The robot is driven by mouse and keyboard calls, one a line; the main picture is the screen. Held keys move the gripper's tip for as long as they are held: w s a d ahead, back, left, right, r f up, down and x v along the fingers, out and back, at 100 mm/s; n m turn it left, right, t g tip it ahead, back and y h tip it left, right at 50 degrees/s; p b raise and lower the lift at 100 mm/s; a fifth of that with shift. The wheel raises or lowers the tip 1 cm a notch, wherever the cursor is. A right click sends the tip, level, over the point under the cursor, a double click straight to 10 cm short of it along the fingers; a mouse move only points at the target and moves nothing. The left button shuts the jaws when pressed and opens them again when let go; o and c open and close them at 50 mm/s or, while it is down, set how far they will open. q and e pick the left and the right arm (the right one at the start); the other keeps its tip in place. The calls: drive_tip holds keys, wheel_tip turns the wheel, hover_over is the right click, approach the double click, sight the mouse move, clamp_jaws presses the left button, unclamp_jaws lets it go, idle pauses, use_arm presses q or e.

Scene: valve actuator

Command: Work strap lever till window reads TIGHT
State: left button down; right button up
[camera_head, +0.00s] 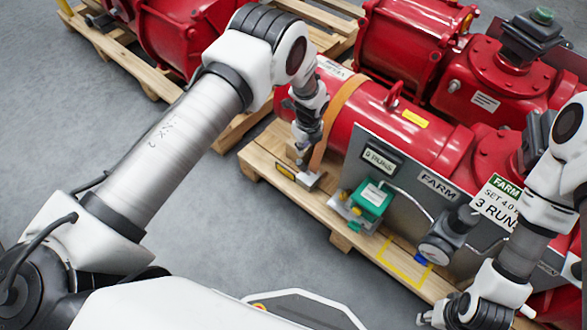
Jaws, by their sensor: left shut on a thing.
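An orange strap (340,112) runs over the red actuator cylinder (364,115) down to a small metal ratchet (307,180) at the near edge of the pallet. My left gripper (303,152) points down just above the ratchet. It is shut on what appears to be the strap lever, which its fingers mostly hide. A small dark and yellow plate (285,173), possibly the window, sits left of the ratchet; its wording is too small to read. My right gripper (428,318) is low at the right, apart from the strap; its finger opening is unclear.
A green device (371,200), a gauge (434,250) and a sign (497,203) reading 3 RUNS stand nearby. The wooden pallet (263,160) has an empty yellow outline (405,265). Grey floor lies in front.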

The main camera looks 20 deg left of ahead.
use_arm(q)
drive_tip(key=shift+s+d+f, duration=0.25)
drive_tip(key=shift+f, duration=0.4)
use_arm(e)
drive_tip(key=shift+s+d+f, duration=0.1)
drive_tip(key=shift+d+f, duration=0.1)
drive_tip(key=shift+f, duration=0.6)
